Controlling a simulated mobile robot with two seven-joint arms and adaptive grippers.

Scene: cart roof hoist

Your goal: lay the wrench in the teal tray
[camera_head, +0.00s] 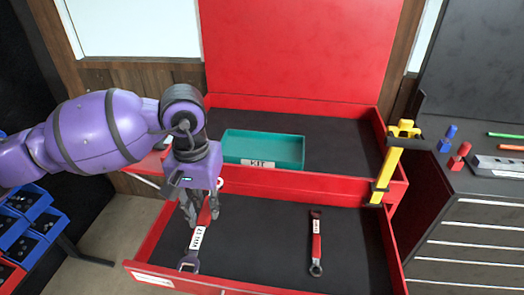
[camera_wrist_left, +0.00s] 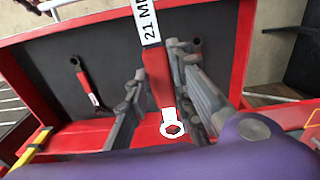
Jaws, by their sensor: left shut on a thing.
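The wrench (camera_head: 196,238) has a white label and is held in my left gripper (camera_head: 200,208). Its open end points down toward the front left of the open drawer. In the left wrist view the wrench (camera_wrist_left: 158,75) shows a red handle, a "21 MM" label and a pale ring end, between the two fingers of the left gripper (camera_wrist_left: 162,105). Its exact height above the drawer floor is hard to tell. The teal tray (camera_head: 285,137), with a "KIT" label, stands empty on the cart top, behind and right of the gripper. My right gripper is out of view.
A second red-handled wrench (camera_head: 316,245) lies in the open red drawer (camera_head: 262,250). A raised red lid (camera_head: 300,50) stands behind the tray. A yellow and black post (camera_head: 388,170) stands at the cart's right. Blue bins (camera_head: 30,215) are at the left.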

